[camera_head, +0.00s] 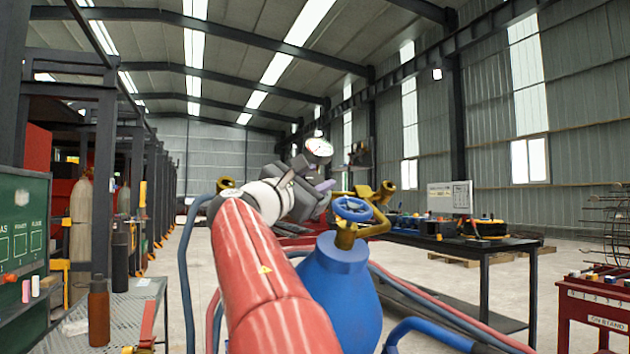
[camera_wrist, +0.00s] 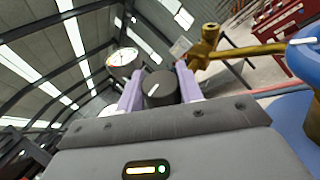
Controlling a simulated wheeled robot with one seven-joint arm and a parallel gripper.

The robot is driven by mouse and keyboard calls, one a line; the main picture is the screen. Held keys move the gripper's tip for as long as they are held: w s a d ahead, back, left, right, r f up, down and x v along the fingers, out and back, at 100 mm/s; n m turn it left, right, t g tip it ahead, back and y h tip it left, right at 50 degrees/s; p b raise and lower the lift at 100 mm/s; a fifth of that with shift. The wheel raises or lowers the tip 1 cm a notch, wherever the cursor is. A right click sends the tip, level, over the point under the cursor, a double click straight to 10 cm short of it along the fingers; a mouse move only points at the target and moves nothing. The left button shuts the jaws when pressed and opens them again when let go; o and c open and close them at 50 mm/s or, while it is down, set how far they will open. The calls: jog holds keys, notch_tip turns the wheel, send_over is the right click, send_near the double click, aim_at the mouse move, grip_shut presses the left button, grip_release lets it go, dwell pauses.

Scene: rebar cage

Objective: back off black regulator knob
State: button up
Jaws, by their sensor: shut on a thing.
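The black regulator knob (camera_wrist: 160,88) shows in the wrist view between the two pale purple fingers of my gripper (camera_wrist: 160,90). The fingers are shut on its sides, and a white line marks its face. In the head view my gripper (camera_head: 322,187) is at the regulator beside the blue cylinder; the knob is hidden there by my gripper and arm. A round pressure gauge (camera_head: 318,148) with a white dial stands above it, and the gauge also shows in the wrist view (camera_wrist: 122,58). Brass regulator fittings (camera_head: 376,194) extend to the right.
A blue cylinder (camera_head: 340,285) with a blue valve handwheel (camera_head: 354,209) stands close to the right of my arm. Blue and red hoses run on both sides. A dark workbench (camera_head: 470,248) is at right, and a red cart (camera_head: 590,305) stands nearer. A mesh table (camera_head: 122,320) with bottles is at left.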

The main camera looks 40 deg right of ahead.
jog(key=shift+s+f+n+t+b, duration=0.1)
jog(key=shift+f+n+t+b, duration=0.25)
jog(key=shift+n+t+b, duration=0.6)
jog(key=shift+r+n+t+b, duration=0.1)
jog(key=shift+n+t+b, duration=0.55)
jog(key=shift+t+b, duration=0.55)
jog(key=shift+r+n+t, duration=0.2)
jog(key=shift+n+t, duration=0.15)
jog(key=shift+n, duration=0.05)
jog(key=o, duration=1)
